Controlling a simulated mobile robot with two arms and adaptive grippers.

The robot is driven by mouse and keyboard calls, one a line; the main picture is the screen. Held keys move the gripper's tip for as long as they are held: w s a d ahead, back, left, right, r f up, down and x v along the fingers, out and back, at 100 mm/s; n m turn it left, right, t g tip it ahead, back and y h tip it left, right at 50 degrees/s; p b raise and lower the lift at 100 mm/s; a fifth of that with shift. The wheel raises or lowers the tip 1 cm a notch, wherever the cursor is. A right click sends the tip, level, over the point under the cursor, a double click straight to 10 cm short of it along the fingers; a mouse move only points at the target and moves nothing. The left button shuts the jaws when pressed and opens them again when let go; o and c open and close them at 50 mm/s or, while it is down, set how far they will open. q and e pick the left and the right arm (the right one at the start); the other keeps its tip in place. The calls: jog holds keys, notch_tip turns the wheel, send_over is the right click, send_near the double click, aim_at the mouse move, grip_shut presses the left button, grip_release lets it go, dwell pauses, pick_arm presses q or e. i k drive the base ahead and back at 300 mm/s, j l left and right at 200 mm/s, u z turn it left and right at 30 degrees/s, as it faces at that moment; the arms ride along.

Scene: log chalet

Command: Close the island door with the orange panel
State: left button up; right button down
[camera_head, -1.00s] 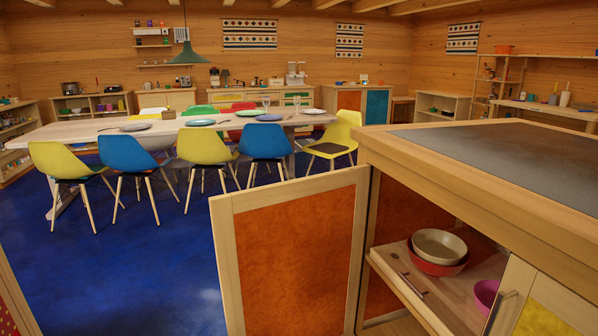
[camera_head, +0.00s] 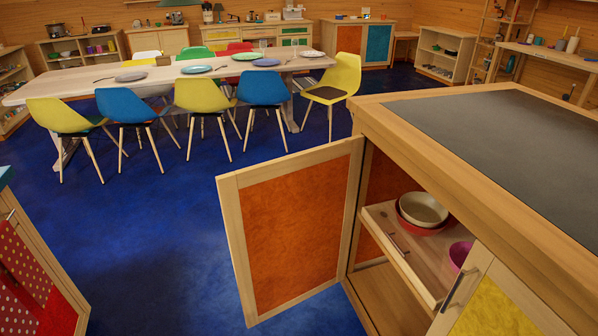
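The island door with the orange panel (camera_head: 297,232) stands wide open in the head view, swung out to the left of the island (camera_head: 440,160). It has a pale wood frame, and its hinged edge meets the cabinet's front corner. The cabinet opening shows an inner wooden drawer or shelf (camera_head: 408,262) with a metal handle, holding a beige bowl (camera_head: 423,209) in a red bowl (camera_head: 418,229) and a magenta bowl (camera_head: 459,254). Neither of my grippers is in view.
A yellow-panelled door (camera_head: 495,312) with a metal handle is beside the opening. Blue floor (camera_head: 150,220) is clear left of the orange door. A dining table (camera_head: 90,82) with several chairs is behind.

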aim_at(289, 219)
jog(key=i+j+z, duration=0.15)
jog(key=z, duration=1)
jog(key=i+j+z, duration=0.1)
jog(key=j+z, duration=0.2)
jog(key=j, duration=0.35)
jog(key=j+z, duration=0.3)
jog(key=j, duration=0.35)
jog(key=j+z, duration=0.3)
jog(key=j, duration=0.35)
jog(key=k+j+z, duration=0.3)
jog(key=j, duration=0.3)
jog(key=k+j, duration=0.1)
jog(key=j, duration=0.5)
jog(key=k+j, duration=0.1)
jog(key=j, duration=0.5)
jog(key=k+j, duration=0.1)
jog(key=j, duration=0.5)
